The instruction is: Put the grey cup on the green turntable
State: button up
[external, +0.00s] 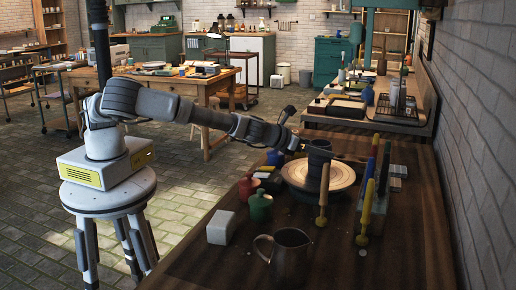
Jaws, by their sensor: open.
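A dark blue-grey cup (320,153) stands upright over the far part of a round turntable (303,177). The turntable has a pale tan top with rings and a dark side; no green shows on it from here. My gripper (306,147) is at the left side of the cup, at about its upper half. Its jaws are open. The fingers are small and dark here, and I cannot tell whether they touch the cup or reach around it. The cup's base is partly hidden by an upright brush.
A metal pitcher (291,258), a white block (221,228), a green bottle (261,207) and a red bottle (248,187) stand in front and left. The right front tabletop (400,260) is clear.

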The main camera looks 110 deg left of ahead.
jog(key=v, duration=0.8)
jog(key=shift+p, duration=0.3)
jog(key=shift+a+f, duration=0.1)
jog(key=s+f+n+g+h+p, duration=0.35)
jog(key=s+n+g, duration=0.25)
jog(key=s+n, duration=0.6)
jog(key=s+d+r+n+h+p, duration=0.1)
jog(key=s+d+r+n, duration=0.3)
jog(key=s+r, duration=0.4)
jog(key=s+d+r+n+t+h+p, duration=0.1)
jog(key=s+d+r+n+h, duration=0.2)
jog(key=s+d+r+n, duration=0.2)
jog(key=s+d+r+n+t+h+p, duration=0.1)
jog(key=s+d+r+n, duration=0.3)
jog(key=s+r, duration=0.7)
jog(key=shift+s+d+n+h+p, duration=0.35)
jog(key=shift+s+n+h, duration=0.1)
jog(key=shift+s+n, duration=0.5)
